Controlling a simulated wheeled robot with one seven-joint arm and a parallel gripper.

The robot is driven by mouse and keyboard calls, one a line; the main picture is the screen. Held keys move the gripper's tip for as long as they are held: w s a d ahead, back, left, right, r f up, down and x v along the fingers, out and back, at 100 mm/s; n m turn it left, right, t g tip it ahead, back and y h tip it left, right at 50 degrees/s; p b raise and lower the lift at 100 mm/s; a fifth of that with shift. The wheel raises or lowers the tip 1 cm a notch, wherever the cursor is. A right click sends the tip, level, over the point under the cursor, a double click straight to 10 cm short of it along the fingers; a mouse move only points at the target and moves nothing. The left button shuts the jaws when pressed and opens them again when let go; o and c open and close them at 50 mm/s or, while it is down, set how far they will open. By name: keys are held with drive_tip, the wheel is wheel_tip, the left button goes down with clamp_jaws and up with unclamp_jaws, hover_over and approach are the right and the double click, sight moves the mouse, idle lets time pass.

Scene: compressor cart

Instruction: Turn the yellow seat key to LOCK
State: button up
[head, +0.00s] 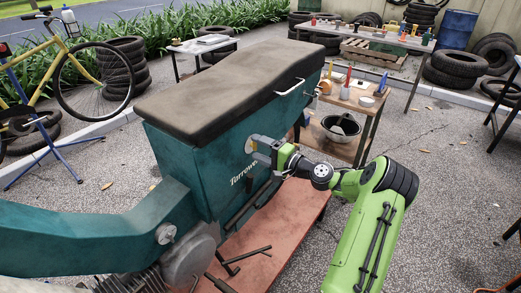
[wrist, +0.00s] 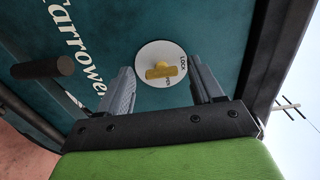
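The yellow seat key (wrist: 161,71) sits at the centre of a round white plate (wrist: 150,48) on the teal side panel (wrist: 110,35). Its handle lies roughly crosswise in the wrist view. The word LOCK shows at the plate's right edge; lettering below the key is partly hidden. My gripper (wrist: 160,66) is open, with one grey finger on each side of the key and visible gaps to both.
A dark padded seat (head: 235,85) with a metal handle (head: 290,87) tops the teal body. A dark bar with a round end (wrist: 45,68) juts out left of my gripper. A small wooden cart (head: 352,104) with tools stands behind my arm.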

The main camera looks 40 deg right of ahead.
drive_tip(key=shift+s, duration=0.1)
drive_tip(key=p+v, duration=0.2)
drive_tip(key=v, duration=1.3)
drive_tip(key=shift+s+d+p, duration=0.2)
drive_tip(key=shift+s+p, duration=0.05)
drive_tip(key=shift+p, duration=0.05)
